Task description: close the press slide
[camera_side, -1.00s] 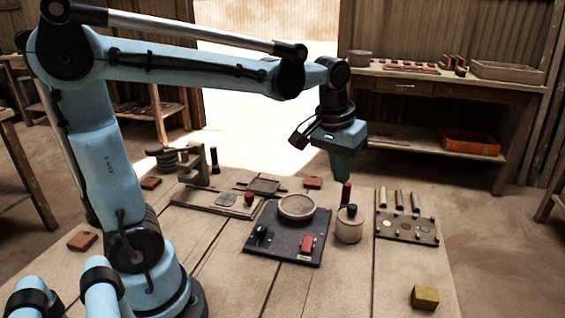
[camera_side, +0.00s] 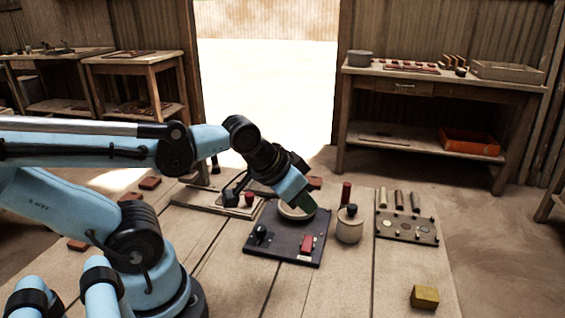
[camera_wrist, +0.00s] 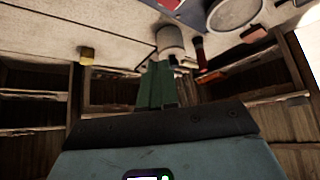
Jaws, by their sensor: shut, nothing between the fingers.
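The tile press stands at the back left of the table in the side view. Its pale base (camera_side: 190,199) shows, and a red knob (camera_side: 249,198) stands at the right end. My arm hides its upright frame and much of the slide, so I cannot tell the slide's position. My gripper (camera_side: 305,208) is shut and empty, tilted down to the right, in front of or over the pale round dish (camera_side: 285,212), right of the press. Its green fingers (camera_wrist: 156,84) also show closed in the wrist view; the press is not clearly in that view.
A dark board (camera_side: 284,240) bears the dish and a red block (camera_side: 307,243). Right of it stand a lidded jar (camera_side: 349,228), a red cylinder (camera_side: 346,192) and a tool board (camera_side: 407,228). A yellow block (camera_side: 425,297) lies at front right.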

